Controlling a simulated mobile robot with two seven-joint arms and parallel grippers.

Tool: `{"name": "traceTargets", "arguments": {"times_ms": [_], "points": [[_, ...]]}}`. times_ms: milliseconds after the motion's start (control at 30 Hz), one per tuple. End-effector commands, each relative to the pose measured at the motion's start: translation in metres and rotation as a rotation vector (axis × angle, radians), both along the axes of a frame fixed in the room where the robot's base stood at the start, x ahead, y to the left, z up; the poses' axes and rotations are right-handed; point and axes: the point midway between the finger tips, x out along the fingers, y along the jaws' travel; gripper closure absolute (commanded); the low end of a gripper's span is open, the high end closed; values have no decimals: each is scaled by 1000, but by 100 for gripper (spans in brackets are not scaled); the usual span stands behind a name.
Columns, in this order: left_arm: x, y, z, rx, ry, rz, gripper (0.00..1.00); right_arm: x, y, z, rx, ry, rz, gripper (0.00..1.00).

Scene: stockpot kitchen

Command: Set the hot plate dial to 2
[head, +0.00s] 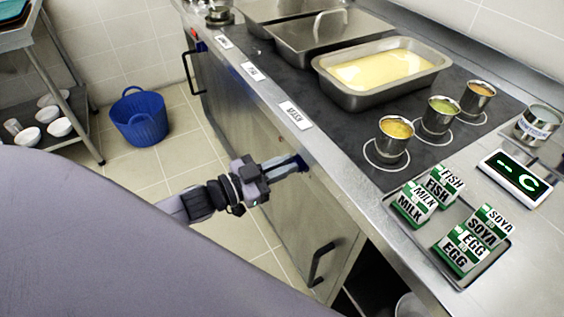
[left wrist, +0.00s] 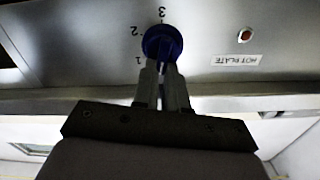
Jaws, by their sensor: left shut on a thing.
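The blue hot plate dial (left wrist: 161,40) is on the steel counter front, with marks 1, 2 and 3 around its left and upper side in the left wrist view. My left gripper (left wrist: 161,75) is shut on the dial's grip from below in that view. The fingers hide part of the dial, and I cannot tell which mark it points to. In the head view my left gripper (head: 288,166) reaches the counter front, where a little of the blue dial (head: 303,163) shows. The HOT PLATE label (left wrist: 236,60) and a red lamp (left wrist: 244,36) are right of the dial. My right gripper is out of view.
The dark hob (head: 350,120) carries a steel pan (head: 330,86) of yellow liquid and several small pots. A tray (head: 458,282) of cartons and a display (head: 515,178) stand at the right. A blue basket (head: 139,118) is on the floor.

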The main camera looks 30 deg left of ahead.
Motion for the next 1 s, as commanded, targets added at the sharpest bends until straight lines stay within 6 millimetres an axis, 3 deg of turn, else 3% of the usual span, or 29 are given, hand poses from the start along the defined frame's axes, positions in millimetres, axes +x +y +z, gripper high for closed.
{"name": "traceTargets", "arguments": {"times_ms": [400,1000], "points": [[-4,-6,-3,339,-198,0,100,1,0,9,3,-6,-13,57],[-7,-11,-12,830,-488,-1,100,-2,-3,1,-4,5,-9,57]]}}
